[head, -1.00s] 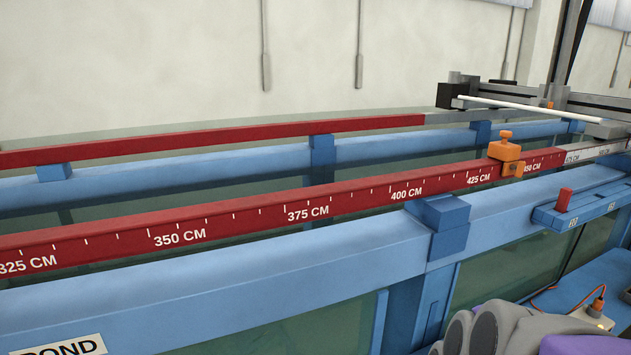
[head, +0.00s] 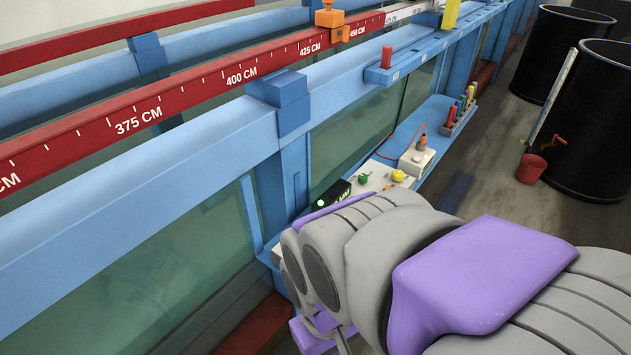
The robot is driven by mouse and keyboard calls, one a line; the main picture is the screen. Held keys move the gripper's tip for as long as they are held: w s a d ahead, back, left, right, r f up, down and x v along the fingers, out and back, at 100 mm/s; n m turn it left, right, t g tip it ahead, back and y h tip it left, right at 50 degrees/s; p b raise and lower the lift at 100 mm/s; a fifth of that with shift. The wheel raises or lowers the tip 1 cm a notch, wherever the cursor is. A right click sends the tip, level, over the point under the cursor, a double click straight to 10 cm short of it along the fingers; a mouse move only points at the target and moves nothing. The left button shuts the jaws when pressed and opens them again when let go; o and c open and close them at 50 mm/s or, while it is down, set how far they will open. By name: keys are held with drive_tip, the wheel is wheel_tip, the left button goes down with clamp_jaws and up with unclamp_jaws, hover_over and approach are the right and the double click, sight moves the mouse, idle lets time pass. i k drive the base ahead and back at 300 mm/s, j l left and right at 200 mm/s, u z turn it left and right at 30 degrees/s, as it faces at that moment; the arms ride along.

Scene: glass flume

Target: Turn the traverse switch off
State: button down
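No part is readably labelled as the traverse switch. A pale control panel (head: 378,178) lies on the blue side shelf, carrying a green knob (head: 363,177) and a yellow knob (head: 398,175). A black box with a lit green display (head: 334,196) is at its left end. A small white box (head: 417,159) with an orange-topped part and an orange cable stands just beyond the panel. My grey and purple arm fills the lower right and covers the near side of the panel. My gripper's fingers cannot be made out.
The flume's blue rail (head: 190,150) and red scale (head: 180,95) run along the left, with an orange slider (head: 330,20) on the scale. A rack of coloured pieces (head: 461,111) is farther along the shelf.

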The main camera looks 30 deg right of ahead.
sight(397, 175)
drive_tip(key=z, duration=1)
